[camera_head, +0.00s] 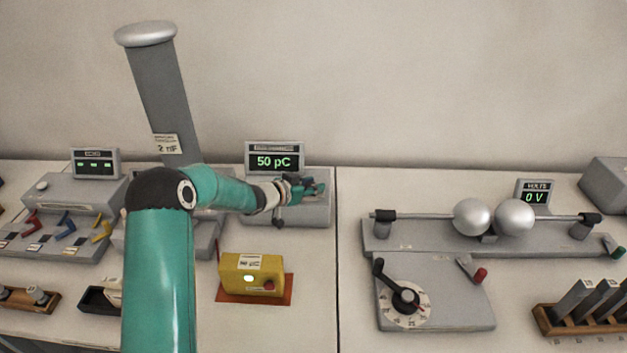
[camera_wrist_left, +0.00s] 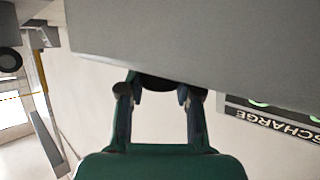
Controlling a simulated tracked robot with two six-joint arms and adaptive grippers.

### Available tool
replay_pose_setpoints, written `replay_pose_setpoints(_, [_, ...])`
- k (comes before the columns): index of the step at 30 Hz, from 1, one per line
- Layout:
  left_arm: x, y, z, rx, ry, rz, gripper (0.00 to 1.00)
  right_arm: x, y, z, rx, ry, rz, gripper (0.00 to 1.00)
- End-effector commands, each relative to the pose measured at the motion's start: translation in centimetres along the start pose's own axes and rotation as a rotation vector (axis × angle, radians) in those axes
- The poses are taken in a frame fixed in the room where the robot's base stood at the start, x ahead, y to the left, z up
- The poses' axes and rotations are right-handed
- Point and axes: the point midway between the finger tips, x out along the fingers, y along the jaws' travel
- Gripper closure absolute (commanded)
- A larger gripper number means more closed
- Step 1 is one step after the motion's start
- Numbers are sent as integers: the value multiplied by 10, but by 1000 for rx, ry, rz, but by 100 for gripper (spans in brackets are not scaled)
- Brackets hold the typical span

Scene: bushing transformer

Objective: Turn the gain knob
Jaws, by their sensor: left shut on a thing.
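My left gripper (camera_head: 308,189) reaches over the grey box (camera_head: 312,213) under the display reading "50 pC" (camera_head: 274,161). In the left wrist view, the two fingers of my left gripper (camera_wrist_left: 158,95) are shut on a dark round knob (camera_wrist_left: 158,82) at the edge of the grey box (camera_wrist_left: 200,40). The knob is mostly hidden between the fingertips and the box. In the head view the gripper covers the knob. My right gripper is not in view.
A yellow box (camera_head: 252,274) stands on an orange mat in front. A tall grey column (camera_head: 160,100) rises behind my left arm. To the right are two metal spheres (camera_head: 472,217) on a rod and a dial box (camera_head: 450,310). A wall closes the back.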

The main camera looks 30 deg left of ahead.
Motion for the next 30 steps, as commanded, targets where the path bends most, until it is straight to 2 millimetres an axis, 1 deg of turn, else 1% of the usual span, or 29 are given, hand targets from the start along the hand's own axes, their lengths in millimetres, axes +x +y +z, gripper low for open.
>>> replay_pose_setpoints(1, [-1, -2, -5, 1, 8, 0, 100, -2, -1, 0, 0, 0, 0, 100])
replay_pose_setpoints(14, [-1, -2, -4, 1, 7, 3, 100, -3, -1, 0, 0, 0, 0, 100])
replay_pose_setpoints(15, [-1, -2, -4, 1, 7, 3, 63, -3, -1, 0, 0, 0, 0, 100])
replay_pose_setpoints(19, [-1, -1, -3, 1, 5, 4, 42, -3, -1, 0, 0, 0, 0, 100])
replay_pose_setpoints(20, [-1, -1, -2, 1, 5, 4, 40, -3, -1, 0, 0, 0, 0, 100])
replay_pose_setpoints(30, [-3, -1, -1, 1, 1, 4, 40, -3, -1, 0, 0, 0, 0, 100])
